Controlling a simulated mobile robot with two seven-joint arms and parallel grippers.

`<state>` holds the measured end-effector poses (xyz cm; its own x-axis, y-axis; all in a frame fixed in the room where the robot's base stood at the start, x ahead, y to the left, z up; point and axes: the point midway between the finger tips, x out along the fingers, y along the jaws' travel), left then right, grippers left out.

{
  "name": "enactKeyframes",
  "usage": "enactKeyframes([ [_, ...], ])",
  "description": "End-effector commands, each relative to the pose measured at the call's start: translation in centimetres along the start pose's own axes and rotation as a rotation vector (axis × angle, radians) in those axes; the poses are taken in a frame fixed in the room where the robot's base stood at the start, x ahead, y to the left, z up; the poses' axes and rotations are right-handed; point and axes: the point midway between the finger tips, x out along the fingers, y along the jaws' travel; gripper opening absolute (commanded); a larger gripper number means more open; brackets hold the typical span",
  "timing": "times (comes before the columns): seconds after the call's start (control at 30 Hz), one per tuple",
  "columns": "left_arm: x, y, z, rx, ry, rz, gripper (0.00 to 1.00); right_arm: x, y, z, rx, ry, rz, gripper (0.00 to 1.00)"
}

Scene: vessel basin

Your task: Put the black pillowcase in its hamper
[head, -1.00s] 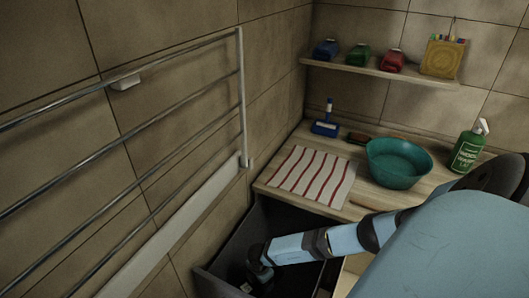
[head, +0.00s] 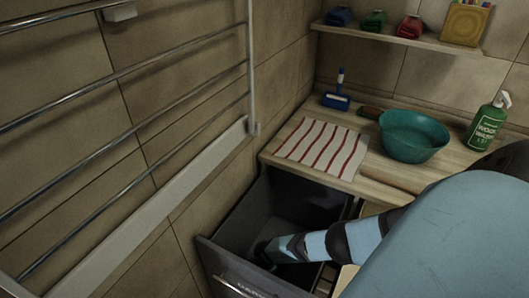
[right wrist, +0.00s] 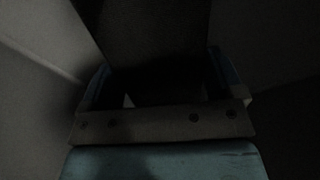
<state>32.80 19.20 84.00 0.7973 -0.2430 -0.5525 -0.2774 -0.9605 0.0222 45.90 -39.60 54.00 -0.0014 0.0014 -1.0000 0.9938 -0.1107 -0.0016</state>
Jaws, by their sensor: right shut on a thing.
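The hamper is a dark grey pull-out bin (head: 222,262) below the counter, open at the top, with lettering on its front. My right arm reaches down into it, and my right gripper (head: 263,252) is low inside, mostly lost in the dark. In the right wrist view my right gripper (right wrist: 163,85) is shut on a black, cloth-like thing, likely the black pillowcase (right wrist: 150,35), which runs up and away between the fingers. The picture is too dark to show its edges or whether it touches the bin floor. My left gripper is not in view.
The counter holds a red-striped cloth (head: 322,147), a teal basin (head: 413,137), a blue-handled brush (head: 338,95) and a green spray bottle (head: 487,125). A shelf (head: 400,40) hangs above. A metal rail rack (head: 130,70) lines the left wall. The bin walls closely surround my right gripper.

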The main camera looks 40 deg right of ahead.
Motion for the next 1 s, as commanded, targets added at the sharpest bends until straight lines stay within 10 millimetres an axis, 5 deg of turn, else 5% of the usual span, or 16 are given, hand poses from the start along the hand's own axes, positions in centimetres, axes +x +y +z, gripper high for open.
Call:
enactKeyframes([
  [0.3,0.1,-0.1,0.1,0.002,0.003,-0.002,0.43,0.3,0.1,0.0,0.0,0.0,0.0,0.56],
  [0.33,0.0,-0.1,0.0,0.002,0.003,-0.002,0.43,0.2,0.0,0.0,0.0,0.0,0.0,0.94],
  [0.37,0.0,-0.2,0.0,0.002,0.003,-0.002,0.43,0.1,0.0,0.0,0.0,0.0,0.0,1.0],
  [0.67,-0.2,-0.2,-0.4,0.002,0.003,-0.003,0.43,-0.4,0.0,0.1,-0.001,-0.001,0.0,1.0],
  [1.0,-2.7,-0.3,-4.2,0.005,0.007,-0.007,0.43,-7.2,0.0,0.2,-0.004,-0.002,0.002,1.0],
])
